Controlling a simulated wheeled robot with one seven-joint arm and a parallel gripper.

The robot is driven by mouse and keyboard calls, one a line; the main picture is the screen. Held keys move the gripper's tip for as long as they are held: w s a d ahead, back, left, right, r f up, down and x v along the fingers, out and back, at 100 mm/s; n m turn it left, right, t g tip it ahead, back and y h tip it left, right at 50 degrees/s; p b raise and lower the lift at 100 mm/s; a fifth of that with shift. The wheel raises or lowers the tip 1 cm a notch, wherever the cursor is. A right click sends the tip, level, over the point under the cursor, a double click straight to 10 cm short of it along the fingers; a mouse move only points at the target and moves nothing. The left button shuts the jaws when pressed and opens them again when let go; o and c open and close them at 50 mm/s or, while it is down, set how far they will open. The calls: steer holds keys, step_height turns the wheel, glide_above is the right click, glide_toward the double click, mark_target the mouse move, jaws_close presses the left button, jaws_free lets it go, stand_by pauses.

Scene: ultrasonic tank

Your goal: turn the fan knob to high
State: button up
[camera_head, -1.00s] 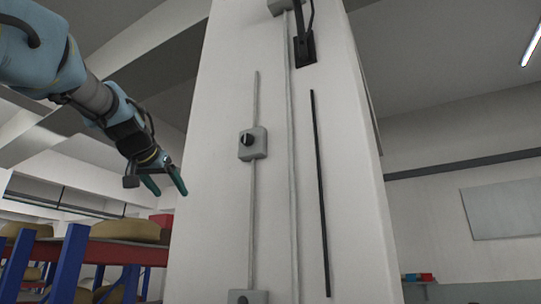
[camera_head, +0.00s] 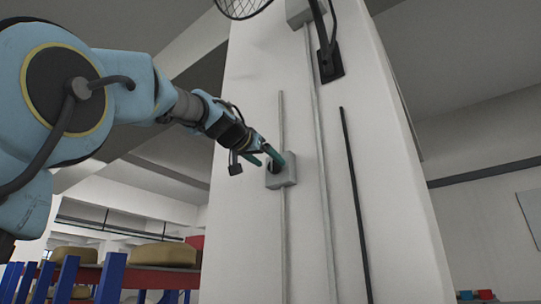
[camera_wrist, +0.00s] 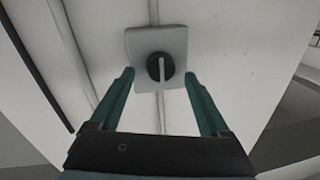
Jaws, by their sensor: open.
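The fan knob (camera_wrist: 160,67) is a round black dial with a pale bar, on a square grey box (camera_wrist: 172,38) on the white pillar. In the wrist view its bar points nearly straight up and down in the picture. My gripper (camera_wrist: 158,78) is open, with its two green fingers on either side of the knob and a little short of it or level with it; contact cannot be told. In the head view my gripper (camera_head: 267,157) reaches the box (camera_head: 288,172) from the left and partly hides the knob.
A grey conduit (camera_head: 282,120) runs up and down from the box. A black strip (camera_head: 353,200) and a black bracket (camera_head: 330,65) are on the pillar to the right. Shelving with blue posts (camera_head: 110,278) stands at lower left.

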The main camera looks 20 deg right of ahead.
steer(key=shift+p+x, duration=0.3)
steer(key=shift+x, duration=0.65)
jaws_close()
